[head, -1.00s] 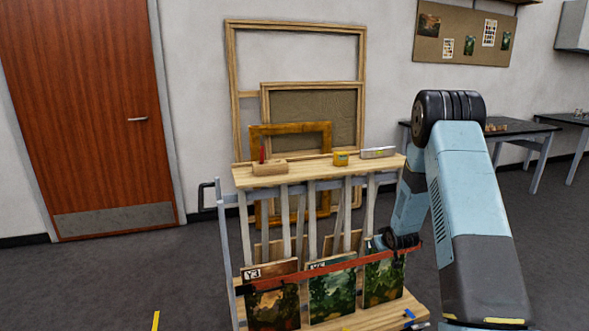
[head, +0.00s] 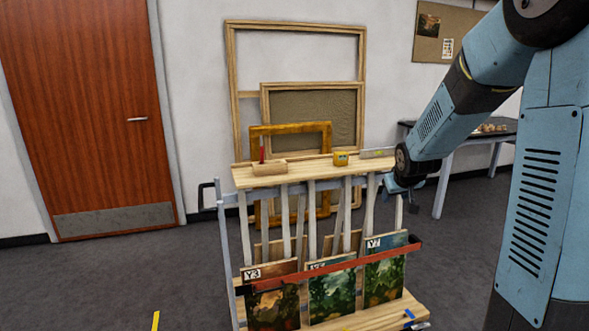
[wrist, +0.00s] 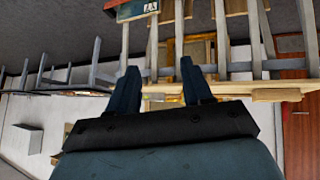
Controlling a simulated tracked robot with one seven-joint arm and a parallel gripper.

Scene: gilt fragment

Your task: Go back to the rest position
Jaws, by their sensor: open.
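My gripper (wrist: 160,72) is open and empty in the wrist view, its two dark fingers apart with the cart's shelf and struts beyond them. In the head view my gripper (head: 408,190) is at the right end of the cart (head: 300,175), mostly hidden by my own wrist. My arm is bent, coming down from the upper right. The cart holds three painted panels: one marked Y3 (head: 273,302), a middle one (head: 332,292) with a partly covered label, and one marked Y7 (head: 386,270).
A red bar (head: 335,267) crosses the panels. Empty frames (head: 232,60) lean on the wall. A dark table (head: 470,135) stands behind my arm. Floor left of the cart is clear.

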